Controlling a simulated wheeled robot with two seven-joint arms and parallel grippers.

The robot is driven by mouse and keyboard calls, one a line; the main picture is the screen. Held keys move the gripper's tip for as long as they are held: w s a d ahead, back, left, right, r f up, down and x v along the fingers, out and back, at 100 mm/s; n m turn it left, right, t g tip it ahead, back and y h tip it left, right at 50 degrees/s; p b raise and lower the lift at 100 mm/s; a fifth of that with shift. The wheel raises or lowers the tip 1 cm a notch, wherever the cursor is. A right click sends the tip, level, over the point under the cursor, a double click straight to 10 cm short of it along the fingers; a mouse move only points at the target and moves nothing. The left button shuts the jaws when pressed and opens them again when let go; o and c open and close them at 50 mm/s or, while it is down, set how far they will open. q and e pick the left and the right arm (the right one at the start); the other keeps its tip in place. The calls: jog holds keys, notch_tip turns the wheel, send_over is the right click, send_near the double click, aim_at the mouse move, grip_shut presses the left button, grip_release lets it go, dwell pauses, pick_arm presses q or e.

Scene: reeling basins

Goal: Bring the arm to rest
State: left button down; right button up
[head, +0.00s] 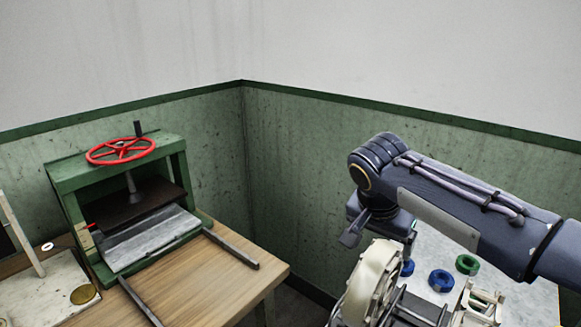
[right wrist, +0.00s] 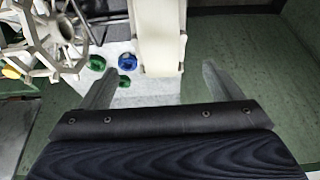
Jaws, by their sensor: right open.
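My right arm (head: 460,200) comes in from the right of the head view and bends down at the wrist. My right gripper (head: 381,238) hangs above and beside a cream wheel (head: 372,280). In the right wrist view my right gripper (right wrist: 157,78) has its two fingers wide apart. The cream band of the wheel shows beyond and between the fingertips, and nothing is gripped. Whether a finger touches the wheel cannot be told. My left gripper is not in view.
Blue rings (head: 441,280) and a green ring (head: 467,264) lie on a pale table (head: 520,290). A pale spoked reel (right wrist: 50,42) stands left in the wrist view. A green press (head: 75,190) with a red handwheel (head: 120,151) stands on a wooden table (head: 225,285) at left.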

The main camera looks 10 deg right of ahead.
jog(key=s+a+f+n+t+y, duration=0.1)
jog(key=s+a+f+n+y, duration=0.1)
jog(key=s+f, duration=0.2)
jog(key=s+a+f+n+t+y, duration=0.1)
jog(key=s+f+n+y, duration=0.1)
jog(key=s, duration=0.7)
jog(key=s+a+f+n+y, duration=0.2)
jog(key=s+f+n+y, duration=0.1)
jog(key=s+f, duration=0.3)
jog(key=shift+s+a+n+t, duration=0.3)
jog(key=shift+s+n+t, duration=0.1)
jog(key=shift+s+n, duration=0.3)
